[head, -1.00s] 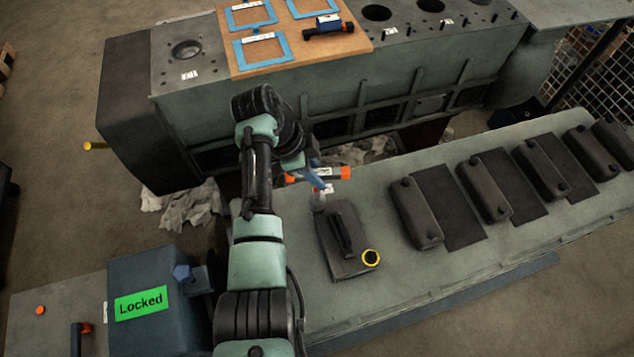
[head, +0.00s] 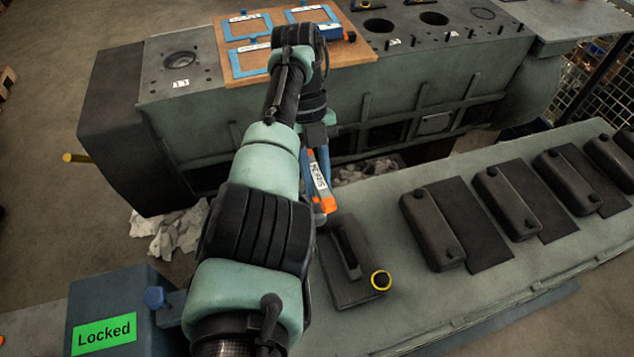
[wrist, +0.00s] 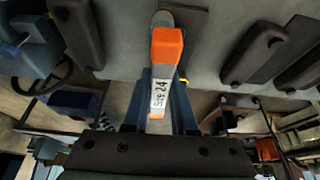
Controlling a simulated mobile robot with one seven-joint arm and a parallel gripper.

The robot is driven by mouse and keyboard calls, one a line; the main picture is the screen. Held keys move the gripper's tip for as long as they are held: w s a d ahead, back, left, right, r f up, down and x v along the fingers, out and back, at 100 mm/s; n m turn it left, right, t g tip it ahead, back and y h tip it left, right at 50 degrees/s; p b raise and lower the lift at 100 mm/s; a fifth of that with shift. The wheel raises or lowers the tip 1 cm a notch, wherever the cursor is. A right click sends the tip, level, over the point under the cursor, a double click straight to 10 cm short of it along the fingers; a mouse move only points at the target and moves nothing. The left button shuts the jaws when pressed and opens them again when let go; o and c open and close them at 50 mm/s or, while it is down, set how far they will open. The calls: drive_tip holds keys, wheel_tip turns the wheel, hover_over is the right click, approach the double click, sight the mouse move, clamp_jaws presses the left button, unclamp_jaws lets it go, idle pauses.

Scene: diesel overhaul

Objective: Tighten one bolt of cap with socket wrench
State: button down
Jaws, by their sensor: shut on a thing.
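My gripper (head: 318,165) is shut on the socket wrench (head: 320,178), which has orange parts and a white label. In the wrist view the wrench (wrist: 166,50) lies between the two blue fingers (wrist: 165,105); its label reads "Size 24". In the head view it hangs steeply, orange end down, in front of the engine block's side.
The grey-green engine block (head: 420,75) stands behind, with open bores on top. A wooden board (head: 350,60) with blue frames lies on it, partly hidden by my arm. Several black covers (head: 432,230) line the bench (head: 470,280). A blue box marked "Locked" (head: 125,295) is at lower left.

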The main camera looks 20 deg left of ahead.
drive_tip(key=m+y, duration=0.1)
drive_tip(key=m, duration=0.2)
drive_tip(key=shift+m, duration=0.3)
